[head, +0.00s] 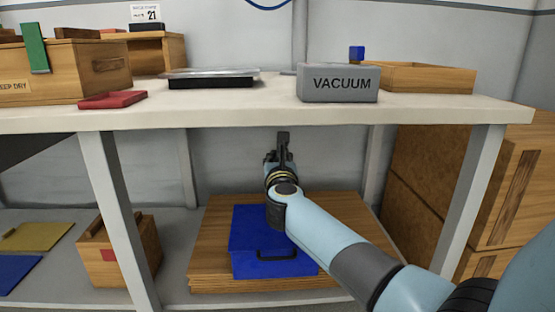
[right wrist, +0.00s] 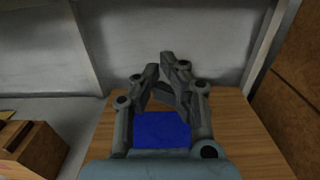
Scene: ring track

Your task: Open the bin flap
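The blue bin (head: 250,222) sits on a wooden board under the counter, with a black handle (head: 275,256) on its front side. Part of its blue surface also shows between the finger linkages in the right wrist view (right wrist: 162,131). My right gripper (head: 282,140) is above and behind the bin, in front of the back wall, and apart from the bin. In the right wrist view its fingertips (right wrist: 161,64) lean close together with nothing visible between them. My right forearm hides part of the bin's top and right side. My left gripper is out of view.
The white counter (head: 210,117) passes above, with a grey VACUUM block (head: 338,84) on top. The wooden board (head: 210,245) lies under the bin. A wooden box (head: 105,258) stands at the left, and large wooden crates (head: 510,190) stand at the right. Table legs (head: 115,215) flank the space.

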